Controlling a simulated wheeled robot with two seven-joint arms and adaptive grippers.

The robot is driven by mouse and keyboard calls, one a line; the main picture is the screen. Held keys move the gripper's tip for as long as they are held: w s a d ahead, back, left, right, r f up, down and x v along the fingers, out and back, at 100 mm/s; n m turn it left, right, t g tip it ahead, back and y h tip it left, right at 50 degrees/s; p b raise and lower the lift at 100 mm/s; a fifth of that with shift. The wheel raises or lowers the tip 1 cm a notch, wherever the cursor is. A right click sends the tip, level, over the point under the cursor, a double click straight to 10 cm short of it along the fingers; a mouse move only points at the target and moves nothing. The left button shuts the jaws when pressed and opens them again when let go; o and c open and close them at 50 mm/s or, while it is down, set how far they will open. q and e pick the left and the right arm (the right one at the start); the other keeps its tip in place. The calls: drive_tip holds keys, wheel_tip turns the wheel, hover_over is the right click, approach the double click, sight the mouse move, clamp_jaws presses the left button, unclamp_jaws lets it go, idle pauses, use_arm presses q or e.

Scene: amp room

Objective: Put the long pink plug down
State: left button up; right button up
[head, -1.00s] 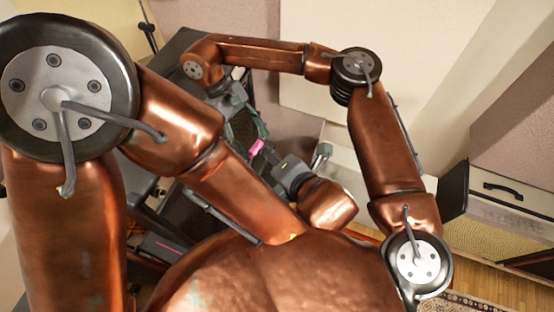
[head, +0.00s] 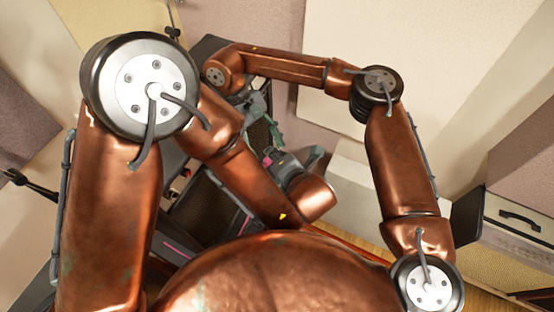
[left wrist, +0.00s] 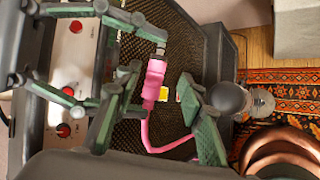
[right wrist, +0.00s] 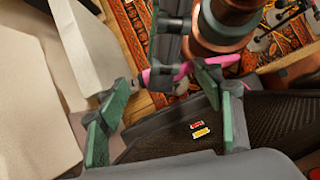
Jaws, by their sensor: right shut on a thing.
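The long pink plug (left wrist: 155,80) has a metal tip and a pink cable curving below it in the left wrist view. Only a small bit of pink (head: 269,160) shows in the head view. My right gripper (head: 262,118) is at the plug and shut on it; the exact contact is hard to see. In the right wrist view the pink (right wrist: 160,72) lies by the right fingertips (right wrist: 165,105). My left gripper (left wrist: 155,115) is open, its fingers apart on either side of the plug and cable, seemingly without touching. The two grippers are close together.
A black mesh-fronted amp (left wrist: 140,40) lies below the grippers. A panel with red knobs (left wrist: 72,70) is at the left of the left wrist view. A patterned rug (left wrist: 285,95) lies on the wood floor. A pale cabinet (head: 510,220) stands at right.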

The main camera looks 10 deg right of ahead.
use_arm(q)
drive_tip(key=shift+c, duration=0.4)
drive_tip(key=shift+s+f, duration=0.1)
clamp_jaws()
use_arm(e)
drive_tip(key=o, duration=0.9)
drive_tip(key=shift+a, duration=0.1)
drive_tip(key=o, duration=0.5)
drive_tip(key=shift+c, duration=0.2)
